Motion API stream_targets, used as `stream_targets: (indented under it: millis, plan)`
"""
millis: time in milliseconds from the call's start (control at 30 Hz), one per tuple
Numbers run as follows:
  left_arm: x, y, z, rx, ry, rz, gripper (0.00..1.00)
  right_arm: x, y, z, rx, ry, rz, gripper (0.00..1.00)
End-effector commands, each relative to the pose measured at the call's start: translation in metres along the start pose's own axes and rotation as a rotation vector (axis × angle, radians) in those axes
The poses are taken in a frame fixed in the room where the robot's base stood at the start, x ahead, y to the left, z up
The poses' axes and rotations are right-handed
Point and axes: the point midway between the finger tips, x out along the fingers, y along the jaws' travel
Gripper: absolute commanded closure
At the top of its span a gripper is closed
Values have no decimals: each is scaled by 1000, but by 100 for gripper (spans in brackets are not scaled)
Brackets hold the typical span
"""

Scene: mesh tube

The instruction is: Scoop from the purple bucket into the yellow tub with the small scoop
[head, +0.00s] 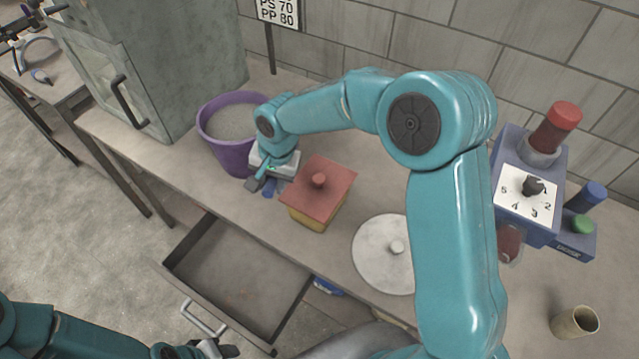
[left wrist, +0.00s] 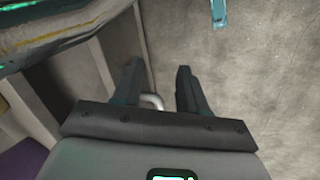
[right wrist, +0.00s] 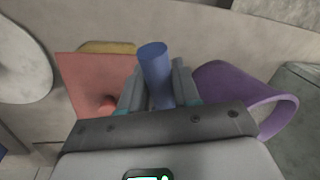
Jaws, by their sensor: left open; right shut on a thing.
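The purple bucket (head: 232,158) stands on the bench, filled with grey powder (head: 233,122); it also shows in the right wrist view (right wrist: 225,82). The yellow tub (head: 308,220) stands to its right with a red square lid (head: 330,178) on top. My right gripper (head: 262,182) is between bucket and tub, shut on a blue cylinder (right wrist: 155,75) that looks like the scoop's handle; the scoop's bowl is not clearly visible. My left gripper (left wrist: 157,72) is open, beside the drawer handle (left wrist: 152,101); in the head view it is at the bottom edge.
An open, empty-looking drawer (head: 235,285) juts from the bench front. A white round lid (head: 385,255) lies right of the tub. A blue dial device (head: 527,195) and a tan cup (head: 575,322) are at the right. A grey cabinet (head: 165,60) stands behind left.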

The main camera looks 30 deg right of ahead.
Motion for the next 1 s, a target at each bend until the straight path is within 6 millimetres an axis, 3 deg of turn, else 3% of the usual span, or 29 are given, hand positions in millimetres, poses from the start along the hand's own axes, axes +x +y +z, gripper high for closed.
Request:
stream_targets:
  millis: [600,800,1000]
  plan:
    - [-23,8,0,0,0,0,58,25,-105,17,925,177,11,100]
    - [-26,9,0,0,0,0,58,31,-123,24,1113,212,13,100]
    - [-26,10,1,0,0,0,58,33,-129,26,1177,224,13,100]
